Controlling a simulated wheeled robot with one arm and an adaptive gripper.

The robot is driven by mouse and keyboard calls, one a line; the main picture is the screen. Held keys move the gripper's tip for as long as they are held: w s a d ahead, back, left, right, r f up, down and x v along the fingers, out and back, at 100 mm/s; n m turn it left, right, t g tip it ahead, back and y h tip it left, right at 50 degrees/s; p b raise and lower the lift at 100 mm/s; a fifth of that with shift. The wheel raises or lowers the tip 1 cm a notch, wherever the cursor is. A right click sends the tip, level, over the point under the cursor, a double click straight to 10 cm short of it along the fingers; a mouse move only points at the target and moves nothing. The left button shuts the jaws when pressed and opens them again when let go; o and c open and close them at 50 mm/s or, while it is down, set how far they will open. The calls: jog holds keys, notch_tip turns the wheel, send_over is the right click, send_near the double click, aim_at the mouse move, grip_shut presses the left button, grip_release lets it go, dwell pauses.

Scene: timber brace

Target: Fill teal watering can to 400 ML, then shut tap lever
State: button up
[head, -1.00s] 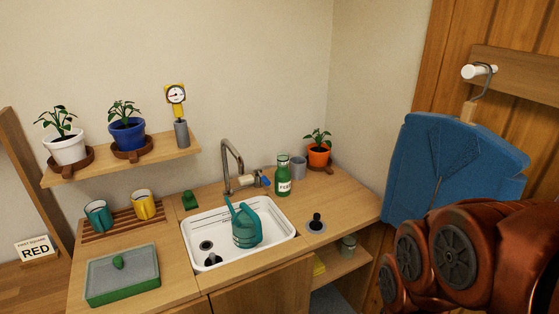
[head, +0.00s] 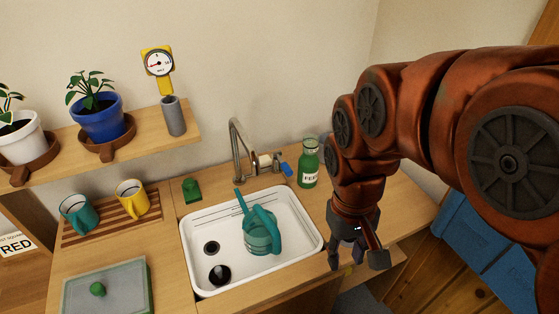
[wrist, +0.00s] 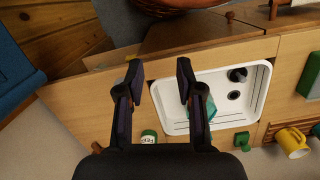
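The teal watering can (head: 262,234) stands in the white sink (head: 204,282), its spout pointing up and left. Its fill marks and water level cannot be read. The metal tap (head: 236,150) stands behind the sink with a blue lever (head: 287,170) on its right; I see no water stream. My gripper (head: 356,262) hangs at the right of the sink, apart from the can, pointing down. In the wrist view my gripper (wrist: 158,72) is open and empty, and the can (wrist: 205,112) shows partly behind one finger.
A green FEED bottle (head: 308,170) stands right of the tap, close to my arm. Teal (head: 77,214) and yellow (head: 131,199) mugs stand on a slatted rack. A dark plug (head: 220,274) lies in the sink.

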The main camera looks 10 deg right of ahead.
jog(key=w+d+t+h+b, duration=0.1)
jog(key=w+b, duration=0.1)
jog(key=w, duration=2)
jog(key=n+t+h+b, duration=0.1)
jog(key=n, duration=0.1)
send_over(286, 167)
jog(key=a, duration=0.2)
notch_tip(286, 167, down, 8)
jog(key=shift+d+f+p, duration=0.25)
jog(key=shift+d+f, duration=0.1)
jog(key=shift+f, duration=0.9)
jog(key=shift+d+f+p, duration=0.2)
jog(key=shift+d+f, duration=0.1)
jog(key=shift+f, duration=0.95)
jog(key=shift+d+f+p, duration=0.25)
jog(key=shift+d+f, duration=0.1)
jog(key=shift+f, duration=0.9)
grip_shut()
